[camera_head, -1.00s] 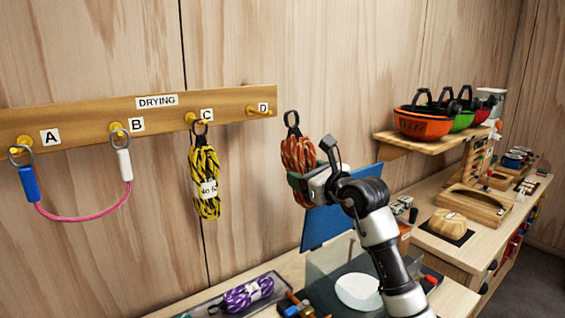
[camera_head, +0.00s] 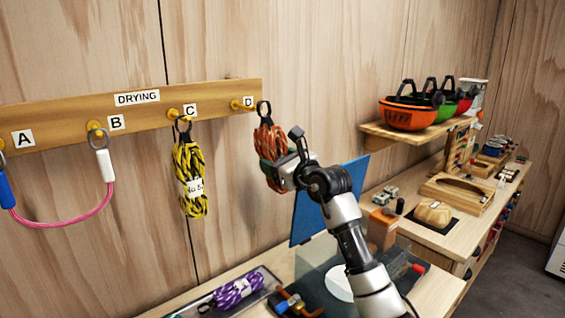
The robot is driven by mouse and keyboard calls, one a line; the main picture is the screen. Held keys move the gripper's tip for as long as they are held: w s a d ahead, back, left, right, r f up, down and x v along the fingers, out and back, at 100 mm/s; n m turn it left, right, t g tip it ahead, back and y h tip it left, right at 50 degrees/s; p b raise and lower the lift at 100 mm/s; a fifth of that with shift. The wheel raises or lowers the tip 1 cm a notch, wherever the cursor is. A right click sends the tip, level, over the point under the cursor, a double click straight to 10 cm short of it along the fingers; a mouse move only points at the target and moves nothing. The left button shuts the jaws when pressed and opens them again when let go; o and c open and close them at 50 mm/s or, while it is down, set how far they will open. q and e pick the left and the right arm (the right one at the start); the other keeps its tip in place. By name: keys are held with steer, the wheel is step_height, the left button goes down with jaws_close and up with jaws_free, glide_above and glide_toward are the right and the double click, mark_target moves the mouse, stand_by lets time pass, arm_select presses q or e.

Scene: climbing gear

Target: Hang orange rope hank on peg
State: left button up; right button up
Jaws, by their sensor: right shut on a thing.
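The orange rope hank (camera_head: 269,143) is upright with a black ring (camera_head: 263,108) at its top. My right gripper (camera_head: 271,170) is shut on its lower part and holds it in the air in front of the wall. The ring is just right of the yellow peg D (camera_head: 237,105) on the wooden drying rail (camera_head: 70,117), close to it in the picture. I cannot tell the depth gap between ring and peg. Peg D has nothing hanging on it. My left gripper is not in view.
A yellow-black rope hank (camera_head: 189,178) hangs on peg C, left of peg D. A pink sling (camera_head: 65,222) hangs from pegs A and B. Below, a tray holds a purple rope (camera_head: 238,290). A blue panel (camera_head: 308,218) stands behind my arm; helmets (camera_head: 408,114) sit on a shelf.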

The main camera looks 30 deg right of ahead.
steer(key=shift+w+a, duration=0.2)
steer(key=shift+w, duration=1.1)
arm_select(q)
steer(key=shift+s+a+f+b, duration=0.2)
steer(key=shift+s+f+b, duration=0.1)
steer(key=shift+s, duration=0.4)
arm_select(e)
steer(key=shift+w+a+f, duration=0.15)
steer(key=shift+w+f, duration=0.1)
steer(key=shift+w, duration=0.65)
steer(key=shift+w+a+f, duration=0.1)
steer(key=shift+w+f, duration=0.15)
steer(key=shift+w, duration=0.65)
steer(key=shift+f, duration=0.1)
steer(key=o, duration=1.2)
steer(key=shift+f, duration=0.1)
